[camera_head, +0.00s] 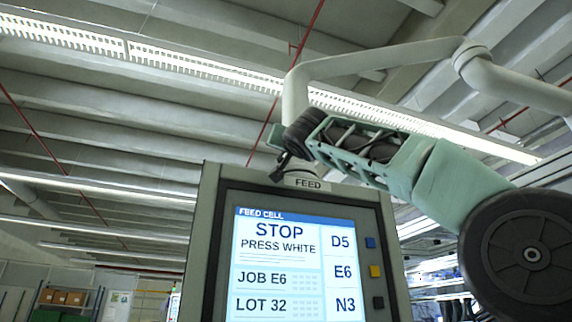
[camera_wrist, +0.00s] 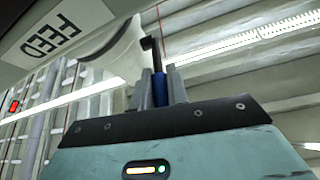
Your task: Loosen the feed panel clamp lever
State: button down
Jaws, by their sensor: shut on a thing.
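The feed panel (camera_head: 208,250) stands upright in the head view, with a FEED label (camera_head: 308,184) on its top edge. The label also shows large and tilted in the wrist view (camera_wrist: 55,35). The clamp lever shows in the wrist view as a dark bar with a blue grip (camera_wrist: 160,88), beside the pale support joint above the panel. My gripper (camera_wrist: 161,86) has its two grey fingers shut on the blue grip, one on each side. In the head view my gripper (camera_head: 282,142) is at the panel's top, and the lever is hard to make out there.
The panel screen (camera_head: 280,265) reads STOP, PRESS WHITE. Blue (camera_head: 370,242), yellow (camera_head: 375,271) and black (camera_head: 378,302) buttons line its right side. A pale support tube (camera_head: 380,58) arches behind my arm. Shelves with boxes (camera_head: 62,297) stand far off at lower left.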

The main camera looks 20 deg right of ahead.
jog(key=shift+f+b, duration=0.15)
jog(key=shift+b, duration=0.15)
dwell(0.4)
jog(key=c, duration=1.4)
grip_release()
jog(key=shift+o, duration=0.2)
jog(key=shift+s, duration=0.15)
jog(key=b+v, duration=1.3)
jog(key=v, duration=0.4)
jog(key=shift+f, duration=0.4)
